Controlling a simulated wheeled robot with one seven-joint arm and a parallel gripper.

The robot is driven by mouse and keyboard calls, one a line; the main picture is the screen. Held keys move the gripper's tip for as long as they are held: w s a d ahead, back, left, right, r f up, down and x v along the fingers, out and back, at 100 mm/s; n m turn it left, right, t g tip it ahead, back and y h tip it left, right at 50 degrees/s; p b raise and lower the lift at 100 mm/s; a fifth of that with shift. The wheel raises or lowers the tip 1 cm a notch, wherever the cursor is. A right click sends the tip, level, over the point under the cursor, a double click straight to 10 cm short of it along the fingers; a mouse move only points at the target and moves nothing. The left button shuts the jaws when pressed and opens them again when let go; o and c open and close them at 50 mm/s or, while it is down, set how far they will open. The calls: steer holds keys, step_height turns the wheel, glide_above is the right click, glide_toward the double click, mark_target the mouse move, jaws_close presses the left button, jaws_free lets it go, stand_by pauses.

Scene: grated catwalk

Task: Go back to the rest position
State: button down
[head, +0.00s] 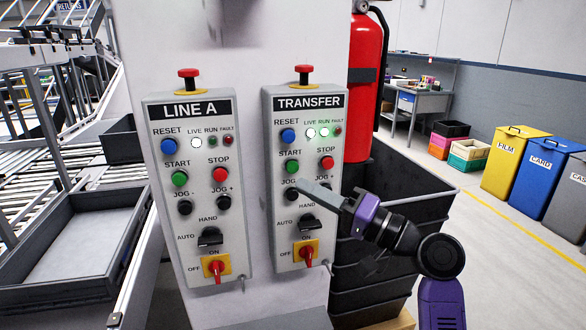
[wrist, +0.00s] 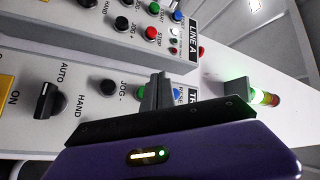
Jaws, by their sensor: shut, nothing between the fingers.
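My gripper (head: 318,191) is purple and black with grey fingers. It is shut and empty, in front of the TRANSFER panel (head: 270,150) near its jog buttons, partly covering JOG +. Whether the fingertips touch the panel I cannot tell. In the wrist view the gripper (wrist: 160,92) shows before the same panel, with the AUTO/HAND knob (wrist: 46,100) and JOG - button (wrist: 109,88) to the left. On the TRANSFER panel the LIVE and RUN lamps (head: 323,132) glow green-white. The LINE A panel (head: 200,130) stands to the left, its LIVE lamp (head: 196,142) lit white.
Both panels are on a white column (head: 240,60). A red fire extinguisher (head: 365,90) hangs at its right side. Stacked dark crates (head: 400,190) stand behind my arm. A conveyor with a grey tray (head: 85,245) lies left. Yellow and blue bins (head: 515,165) stand far right, beyond open floor.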

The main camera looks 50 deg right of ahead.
stand_by(0.8)
steer(key=d+r+m+t+h, duration=0.1)
steer(key=d+m+h, duration=0.1)
steer(key=d+h, duration=0.3)
steer(key=s+a+f+g+h, duration=0.3)
steer(key=s+f+h, duration=0.35)
steer(key=f, duration=0.55)
steer(key=s+a+f+n+g+y, duration=0.1)
steer(key=s+a+f+n+y, duration=0.3)
steer(key=s+a, duration=0.7)
steer(key=s+a+f+n+g+y, duration=0.2)
steer(key=s+a+f+n+y, duration=0.2)
steer(key=s+a+f+n, duration=0.3)
steer(key=s+a+f, duration=0.1)
steer(key=s+a, duration=0.3)
steer(key=a, duration=0.2)
steer(key=shift+s+f+n, duration=0.3)
steer(key=shift+s, duration=0.05)
steer(key=shift+a, duration=0.1)
